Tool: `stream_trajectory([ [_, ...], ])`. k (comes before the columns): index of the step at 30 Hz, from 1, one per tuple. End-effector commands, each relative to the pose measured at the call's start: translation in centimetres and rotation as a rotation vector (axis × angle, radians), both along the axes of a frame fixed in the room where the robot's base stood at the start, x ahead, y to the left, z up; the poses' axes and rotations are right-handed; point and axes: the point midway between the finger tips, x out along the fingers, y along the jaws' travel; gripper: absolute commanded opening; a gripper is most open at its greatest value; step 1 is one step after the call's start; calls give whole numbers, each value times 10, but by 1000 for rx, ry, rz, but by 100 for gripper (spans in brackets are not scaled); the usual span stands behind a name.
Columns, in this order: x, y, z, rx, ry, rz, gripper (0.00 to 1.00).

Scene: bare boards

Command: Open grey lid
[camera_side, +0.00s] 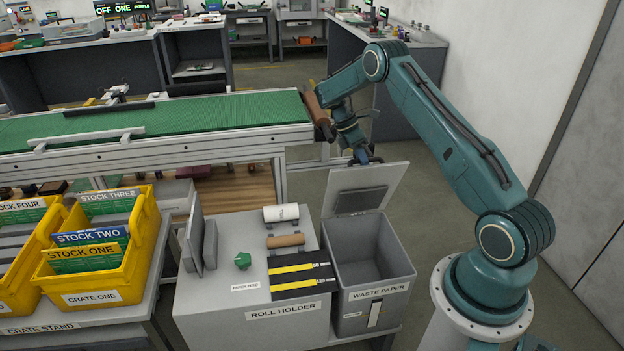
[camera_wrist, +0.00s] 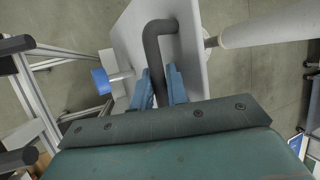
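The grey lid (camera_side: 383,178) of the waste paper bin (camera_side: 372,290) stands raised and tilted at the back of the bin, and the bin's mouth is open. A darker rectangle shows on the lid's near face. My gripper (camera_side: 365,157) is at the lid's top edge, on its far side. In the wrist view, the lid (camera_wrist: 192,50) carries a dark bent handle (camera_wrist: 153,45). The two blue fingers of my gripper (camera_wrist: 160,85) lie on either side of the handle bar, close against it. The fingertips are partly hidden in the side view.
Left of the bin, a roll holder (camera_side: 220,310) bears a white roll (camera_side: 281,213), a brown roll (camera_side: 286,240) and a green knob (camera_side: 242,261). A green conveyor (camera_side: 200,116) runs behind. Yellow crates (camera_side: 110,285) stand at left. Floor right of the lid is clear.

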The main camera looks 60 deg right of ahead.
Motion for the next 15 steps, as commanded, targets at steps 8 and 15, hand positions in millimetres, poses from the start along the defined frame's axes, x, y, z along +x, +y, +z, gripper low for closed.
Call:
stream_trajectory([
  [8,0,2,-3,7,5,7,36],
  [15,-1,2,-3,6,4,3,36],
])
